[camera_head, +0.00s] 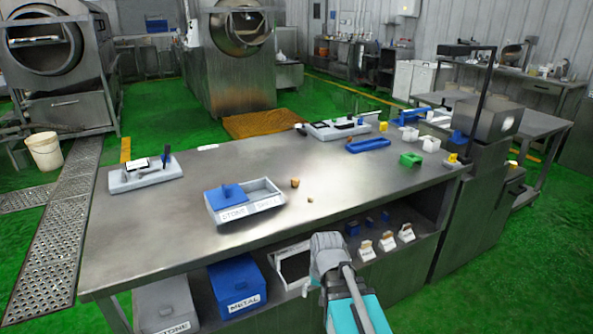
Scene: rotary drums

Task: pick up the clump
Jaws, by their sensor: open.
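Two small brown lumps lie on the steel table (150,235), to the right of a divided tray. The larger lump (295,183) is orange-brown and close to the tray's right end. The smaller lump (310,199) is a little nearer to me and to the right. I cannot tell for sure which one is the clump. My gripper (328,243) is at the table's front edge, nearer to me than both lumps and apart from them. It is open; its fingers are hard to make out and nothing shows in it.
Scales (146,176) stand at left and back. A blue tray (368,145) and a green box (411,159) are at right. Bins, including a blue one (237,284), sit below.

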